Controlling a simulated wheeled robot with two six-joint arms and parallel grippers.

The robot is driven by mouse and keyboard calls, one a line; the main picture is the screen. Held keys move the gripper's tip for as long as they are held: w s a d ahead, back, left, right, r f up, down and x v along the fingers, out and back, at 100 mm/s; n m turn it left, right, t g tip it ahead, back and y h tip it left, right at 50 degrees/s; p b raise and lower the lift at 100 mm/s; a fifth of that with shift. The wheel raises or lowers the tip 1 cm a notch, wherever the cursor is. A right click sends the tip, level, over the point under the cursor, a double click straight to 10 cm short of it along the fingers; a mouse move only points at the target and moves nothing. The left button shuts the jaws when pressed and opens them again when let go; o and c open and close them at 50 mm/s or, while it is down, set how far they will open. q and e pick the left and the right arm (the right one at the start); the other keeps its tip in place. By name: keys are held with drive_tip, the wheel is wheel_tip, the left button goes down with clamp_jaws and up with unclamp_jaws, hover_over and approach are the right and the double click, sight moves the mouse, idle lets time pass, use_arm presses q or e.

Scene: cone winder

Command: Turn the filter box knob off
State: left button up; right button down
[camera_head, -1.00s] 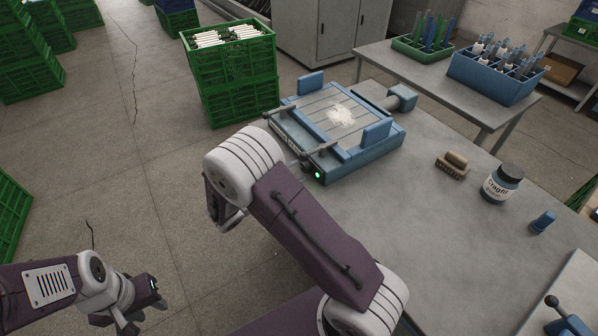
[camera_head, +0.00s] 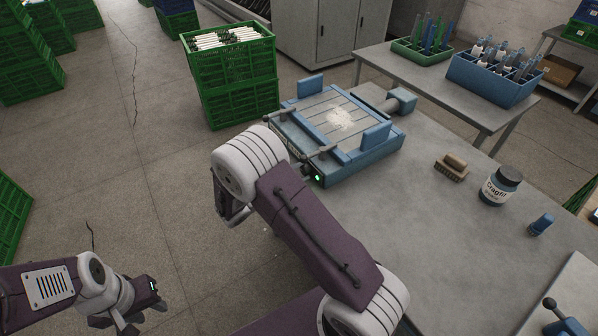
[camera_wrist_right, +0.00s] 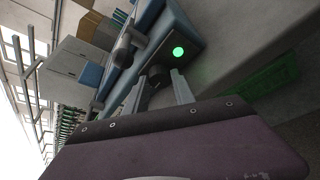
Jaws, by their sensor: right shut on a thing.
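The filter box (camera_head: 352,152) is a blue unit on the grey table, with a slatted top and a white patch of lint (camera_head: 340,118) on it. A green light (camera_head: 317,181) glows on its near corner and also shows in the right wrist view (camera_wrist_right: 178,51). The dark round knob (camera_wrist_right: 157,74) sits beside this light. My right gripper (camera_wrist_right: 160,84) is shut on the knob, one finger on each side. In the head view my own arm hides most of this gripper. My left gripper (camera_head: 143,312) hangs at the lower left, empty and apparently open, far from the box.
A brush (camera_head: 452,167), a labelled jar (camera_head: 501,186) and a small blue object (camera_head: 541,223) stand on the table to the right. Green crates (camera_head: 240,100) with white cones stand on the floor behind. A blue divided bin (camera_head: 490,82) sits on the back table.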

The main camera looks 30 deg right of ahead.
drive_tip(key=n+g+p, duration=0.1)
drive_tip(key=p, duration=0.1)
drive_tip(key=n+g+p, duration=0.1)
drive_tip(key=p, duration=0.1)
drive_tip(key=n+p, duration=0.2)
drive_tip(key=shift+w+r+g, duration=0.25)
drive_tip(key=shift+r+g, duration=0.05)
drive_tip(key=shift+g, duration=0.1)
drive_tip(key=shift+w+f+n+g+p, duration=0.1)
drive_tip(key=shift+f+n+g+p, duration=0.05)
drive_tip(key=shift+n+g+p, duration=0.65)
drive_tip(key=shift+w+f+n+g, duration=0.2)
drive_tip(key=shift+n+g, duration=0.3)
drive_tip(key=shift+n, duration=0.6)
drive_tip(key=shift+a+f+n+g+b, duration=0.1)
drive_tip(key=shift+f+n+g+b, duration=0.05)
drive_tip(key=shift+n+g+b, duration=0.85)
drive_tip(key=shift+w+n+g+h+b, duration=0.15)
drive_tip(key=shift+n+g+h+b, duration=0.15)
drive_tip(key=shift+n+b, duration=0.55)
drive_tip(key=shift+n, duration=0.25)
drive_tip(key=c, duration=1.3)
unclamp_jaws()
